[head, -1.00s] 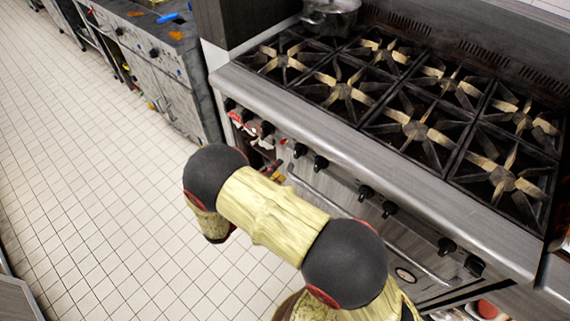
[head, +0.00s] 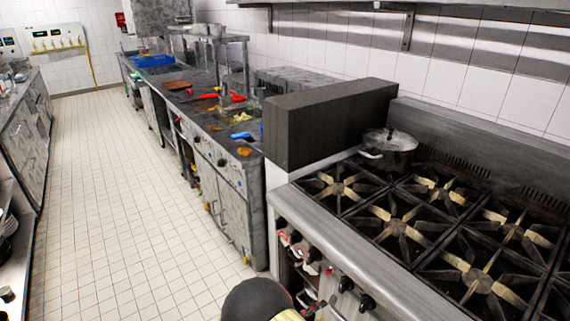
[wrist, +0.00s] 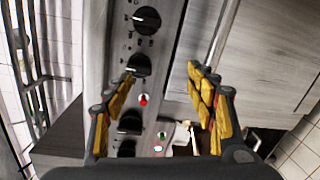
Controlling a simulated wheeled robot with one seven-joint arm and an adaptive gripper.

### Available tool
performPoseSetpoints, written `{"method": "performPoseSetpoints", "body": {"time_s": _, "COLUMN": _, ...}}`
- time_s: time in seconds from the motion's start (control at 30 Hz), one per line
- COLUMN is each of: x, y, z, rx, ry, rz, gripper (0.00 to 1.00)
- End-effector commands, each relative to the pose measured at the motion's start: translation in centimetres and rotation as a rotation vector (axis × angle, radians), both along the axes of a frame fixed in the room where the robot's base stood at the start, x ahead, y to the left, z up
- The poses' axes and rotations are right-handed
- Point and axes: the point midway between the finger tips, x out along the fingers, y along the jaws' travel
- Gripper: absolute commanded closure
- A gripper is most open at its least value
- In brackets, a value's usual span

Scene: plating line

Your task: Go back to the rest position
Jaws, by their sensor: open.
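My gripper (wrist: 160,85) shows in the wrist view with its two yellow-padded fingers spread apart and nothing between them. Behind the fingers is the stove's front panel (wrist: 122,50) with black knobs (wrist: 147,20) and small red and green lights. The fingers look apart from the panel, though the exact distance is unclear. In the head view only a dark rounded joint of my arm shows at the bottom edge; the gripper itself is out of that view.
The stove (head: 345,235) with several burners stands at right, with a lidded pot (head: 388,150) at its back corner. A dark block (head: 325,125) separates it from a long counter (head: 235,185) bearing utensils. The tiled floor (head: 105,200) is clear. Another counter (head: 22,125) runs along the left.

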Motion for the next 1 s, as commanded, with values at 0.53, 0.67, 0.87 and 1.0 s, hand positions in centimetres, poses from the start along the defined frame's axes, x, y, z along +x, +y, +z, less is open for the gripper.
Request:
{"method": "performPoseSetpoints", "body": {"time_s": 0.53, "x": -13.7, "y": -3.8, "z": 3.2, "rx": 0.342, "ry": 0.658, "rz": -0.369, "gripper": 0.43}}
{"method": "performPoseSetpoints", "body": {"time_s": 0.67, "x": -16.0, "y": -3.3, "z": 6.4, "rx": 0.561, "ry": 0.708, "rz": -0.409, "gripper": 0.43}}
{"method": "performPoseSetpoints", "body": {"time_s": 0.87, "x": -18.2, "y": -2.2, "z": 11.7, "rx": 0.902, "ry": 0.677, "rz": -0.414, "gripper": 0.43}}
{"method": "performPoseSetpoints", "body": {"time_s": 1.0, "x": -19.1, "y": -1.7, "z": 15.7, "rx": 1.12, "ry": 0.588, "rz": -0.391, "gripper": 0.43}}
